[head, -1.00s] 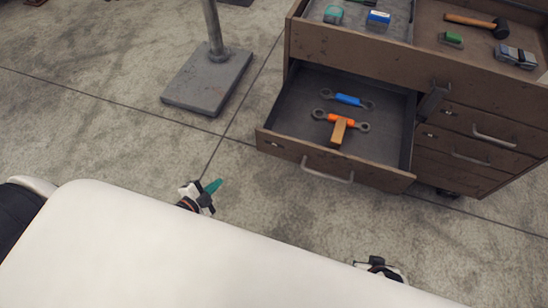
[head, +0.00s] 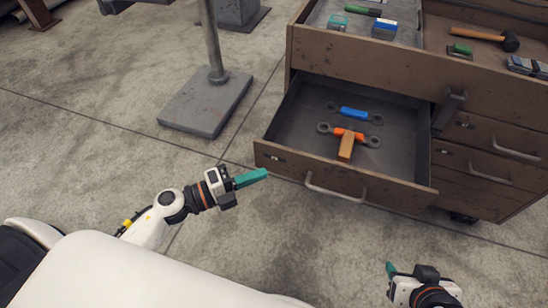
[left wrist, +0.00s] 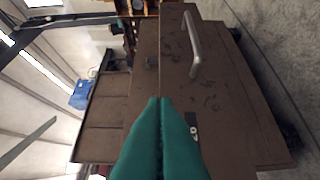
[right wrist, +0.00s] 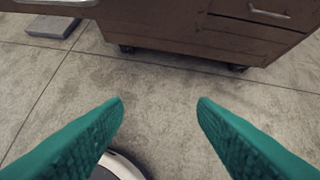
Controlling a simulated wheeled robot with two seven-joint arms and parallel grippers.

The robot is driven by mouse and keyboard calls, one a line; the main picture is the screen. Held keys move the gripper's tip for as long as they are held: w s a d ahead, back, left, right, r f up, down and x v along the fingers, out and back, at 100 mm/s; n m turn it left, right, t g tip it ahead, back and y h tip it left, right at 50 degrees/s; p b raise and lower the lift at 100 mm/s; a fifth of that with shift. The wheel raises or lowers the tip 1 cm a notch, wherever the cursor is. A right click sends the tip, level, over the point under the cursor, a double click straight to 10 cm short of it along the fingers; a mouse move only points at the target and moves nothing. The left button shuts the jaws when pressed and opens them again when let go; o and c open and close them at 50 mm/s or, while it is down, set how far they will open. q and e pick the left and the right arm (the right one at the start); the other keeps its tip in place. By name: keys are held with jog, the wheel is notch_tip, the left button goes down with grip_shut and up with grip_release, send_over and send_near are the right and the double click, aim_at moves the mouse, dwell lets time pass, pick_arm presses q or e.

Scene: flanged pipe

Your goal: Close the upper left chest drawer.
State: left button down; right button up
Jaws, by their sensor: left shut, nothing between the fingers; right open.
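The brown chest's upper left drawer (head: 345,181) is pulled out in the head view. Its front has a grey bar handle (head: 335,189). Inside lie a blue-handled wrench (head: 354,113), an orange-handled wrench (head: 349,134) and a wooden-handled tool (head: 346,147). My left gripper (head: 264,174) is shut and empty, with its green fingertips close to the left part of the drawer front. In the left wrist view its shut fingers (left wrist: 160,103) point at the brown front and the handle (left wrist: 194,44). My right gripper (right wrist: 161,101) is open and empty, low at the right, apart from the chest.
The chest top (head: 365,57) carries several tools, including a hammer (head: 490,37). Shut drawers (head: 487,160) lie to the right of the open one. A post on a square grey base (head: 205,103) stands on the floor to the left. The floor before the chest is clear.

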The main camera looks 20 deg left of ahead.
aim_at(290, 152)
pick_arm(q)
jog(key=w, duration=0.1)
jog(key=w+d, duration=0.1)
jog(key=w, duration=0.1)
jog(key=w+d, duration=0.1)
jog(key=w, duration=0.1)
jog(key=shift+w+d+b, duration=0.15)
jog(key=shift+b, duration=0.15)
jog(key=shift+w, duration=0.55)
pick_arm(e)
jog(key=shift+w+a+r+t+y, duration=0.15)
jog(key=shift+w+a+r+t, duration=0.1)
jog(key=shift+w+r+t, duration=0.4)
jog(key=shift+w+a+r+t+y, duration=0.15)
jog(key=shift+w+a+r+t, duration=0.15)
jog(key=shift+w, duration=0.5)
